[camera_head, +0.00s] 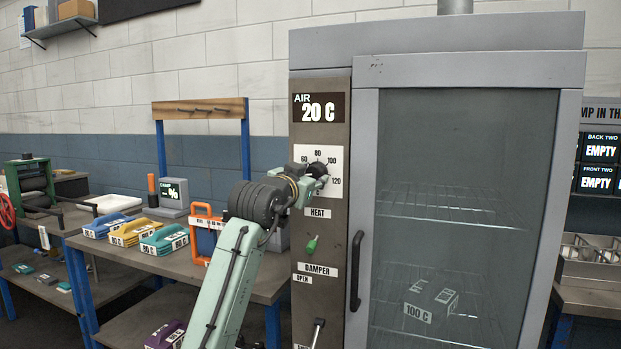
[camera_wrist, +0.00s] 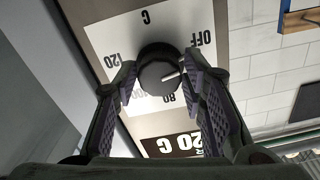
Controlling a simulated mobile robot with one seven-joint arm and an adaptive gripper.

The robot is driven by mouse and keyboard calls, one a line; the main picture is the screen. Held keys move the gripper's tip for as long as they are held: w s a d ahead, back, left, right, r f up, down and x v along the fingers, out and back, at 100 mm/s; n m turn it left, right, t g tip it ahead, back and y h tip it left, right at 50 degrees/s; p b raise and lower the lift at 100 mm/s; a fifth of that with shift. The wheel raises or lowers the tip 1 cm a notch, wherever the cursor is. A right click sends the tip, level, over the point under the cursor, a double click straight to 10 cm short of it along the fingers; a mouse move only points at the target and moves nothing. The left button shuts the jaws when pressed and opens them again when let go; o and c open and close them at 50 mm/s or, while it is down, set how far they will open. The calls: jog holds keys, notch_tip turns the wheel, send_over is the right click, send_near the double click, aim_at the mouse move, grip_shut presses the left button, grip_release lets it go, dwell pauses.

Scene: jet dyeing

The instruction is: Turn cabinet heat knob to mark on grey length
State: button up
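The round dark heat knob (camera_wrist: 158,72) sits on a white dial plate (camera_wrist: 112,38) on the cabinet front. The wrist view shows the dial upside down, with OFF, 80 and 120 readable. The knob's white pointer line is on the right in that view, near the OFF side. My gripper (camera_wrist: 158,66) has one finger on each side of the knob, very close to it; I cannot tell whether both press it. In the head view my gripper (camera_head: 308,180) covers part of the knob. The grey length (camera_head: 431,301), marked 100 C, lies inside the cabinet behind glass.
The air display (camera_head: 319,107) reads 20 C. The cabinet door has a black handle (camera_head: 356,270). Left stands a bench (camera_head: 262,290) with coloured labelled blocks and an orange frame (camera_head: 206,232).

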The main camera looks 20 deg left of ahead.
jog(key=c, duration=0.7)
